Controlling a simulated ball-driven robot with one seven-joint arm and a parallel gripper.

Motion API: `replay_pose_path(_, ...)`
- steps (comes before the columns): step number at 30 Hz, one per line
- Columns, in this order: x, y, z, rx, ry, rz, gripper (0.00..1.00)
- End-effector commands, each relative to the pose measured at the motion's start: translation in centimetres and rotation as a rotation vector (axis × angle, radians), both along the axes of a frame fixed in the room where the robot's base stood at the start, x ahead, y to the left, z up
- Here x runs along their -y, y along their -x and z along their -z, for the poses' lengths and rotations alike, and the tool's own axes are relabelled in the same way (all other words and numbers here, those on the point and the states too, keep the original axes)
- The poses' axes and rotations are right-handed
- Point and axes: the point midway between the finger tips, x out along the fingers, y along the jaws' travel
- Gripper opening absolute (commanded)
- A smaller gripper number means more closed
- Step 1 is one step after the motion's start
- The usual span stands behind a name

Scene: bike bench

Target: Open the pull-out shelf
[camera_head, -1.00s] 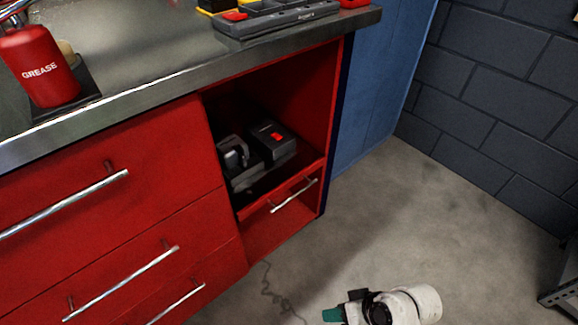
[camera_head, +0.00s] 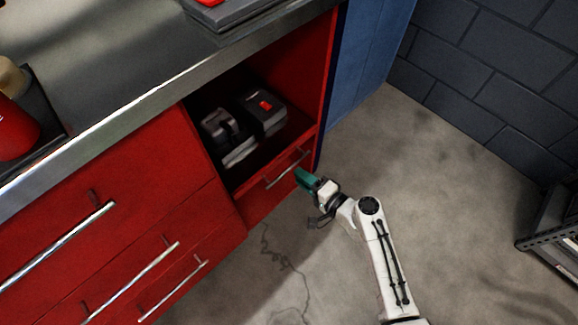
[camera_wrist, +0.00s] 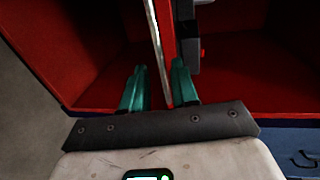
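The pull-out shelf (camera_head: 236,187) is a red tray in the open bay of the red cabinet, with a silver bar handle (camera_head: 287,168) on its front. It looks pushed in. My gripper (camera_head: 303,177) is just in front of the handle's right end. In the wrist view, my gripper (camera_wrist: 160,85) has its two teal fingers apart with nothing clamped. A bright bar (camera_wrist: 154,35), apparently the handle, runs down in line with the gap between them. I cannot tell whether the fingers reach around it.
Drawers with silver handles (camera_head: 130,282) are at left. A blue panel (camera_head: 365,75) stands right of the bay. A dark metal rack (camera_head: 550,235) is far right. The floor (camera_head: 440,180) between is clear.

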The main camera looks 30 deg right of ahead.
Motion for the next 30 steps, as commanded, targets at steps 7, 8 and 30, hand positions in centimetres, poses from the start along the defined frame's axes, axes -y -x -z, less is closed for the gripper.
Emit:
replay_pose_path(7,-1.3,-3.9,0.9,0.000,0.001,-0.003,0.29)
replay_pose_path(8,-1.4,-4.2,1.0,0.000,0.001,-0.003,0.29)
replay_pose_path(30,-1.8,-5.5,1.1,0.001,0.002,-0.001,0.05)
